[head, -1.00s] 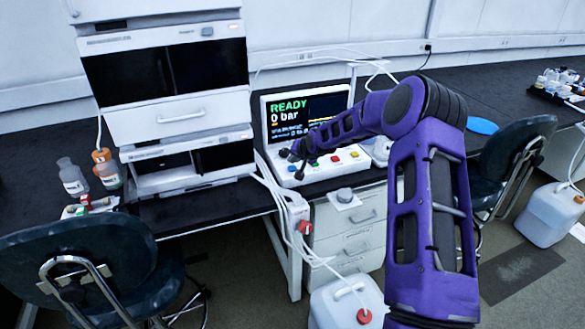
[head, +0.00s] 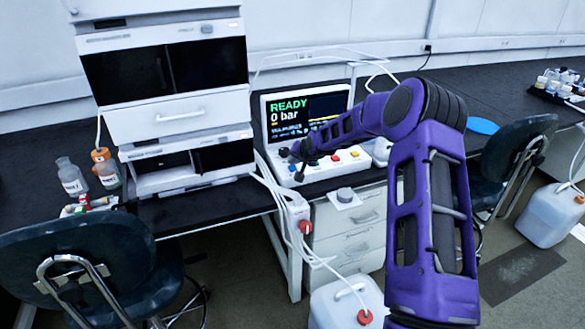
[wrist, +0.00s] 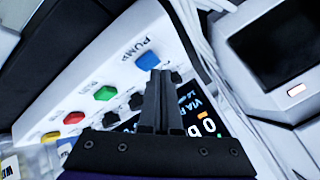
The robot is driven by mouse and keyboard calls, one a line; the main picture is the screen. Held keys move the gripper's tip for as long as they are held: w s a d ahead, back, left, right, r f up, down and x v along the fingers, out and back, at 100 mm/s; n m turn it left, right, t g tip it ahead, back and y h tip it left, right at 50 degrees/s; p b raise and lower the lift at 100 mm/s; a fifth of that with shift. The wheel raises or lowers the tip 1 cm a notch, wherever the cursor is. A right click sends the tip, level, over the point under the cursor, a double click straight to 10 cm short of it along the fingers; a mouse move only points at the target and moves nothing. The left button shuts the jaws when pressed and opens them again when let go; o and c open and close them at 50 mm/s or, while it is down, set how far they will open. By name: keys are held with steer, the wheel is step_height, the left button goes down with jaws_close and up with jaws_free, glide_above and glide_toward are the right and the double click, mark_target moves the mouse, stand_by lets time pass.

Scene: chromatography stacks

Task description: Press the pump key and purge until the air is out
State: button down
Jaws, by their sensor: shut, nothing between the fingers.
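The blue key marked PUMP (wrist: 147,61) is on the white sloped control panel (wrist: 100,75) in the wrist view. My gripper (wrist: 158,72) is shut and empty, with its fingertips at the edge of the blue key; I cannot tell whether they touch it. In the head view my gripper (head: 299,174) hangs over the left part of the panel, and my forearm covers part of the panel. The screen (head: 290,114) behind the panel reads READY in green and 0 bar. Its smaller lines are too fine to read.
Green (wrist: 105,93) and red (wrist: 74,117) keys line the panel beside the blue one. The instrument stack (head: 180,125) stands close on the left. White tubes run beside and behind the panel.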

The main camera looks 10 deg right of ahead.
mark_target(294, 169)
steer(key=shift+f+b, duration=0.45)
steer(key=shift+f, duration=0.1)
stand_by(0.4)
steer(key=shift+r, duration=0.15)
steer(key=shift+r+p, duration=0.4)
steer(key=shift+r, duration=0.4)
steer(key=shift+r+p, duration=1.25)
steer(key=shift+r, duration=1.3)
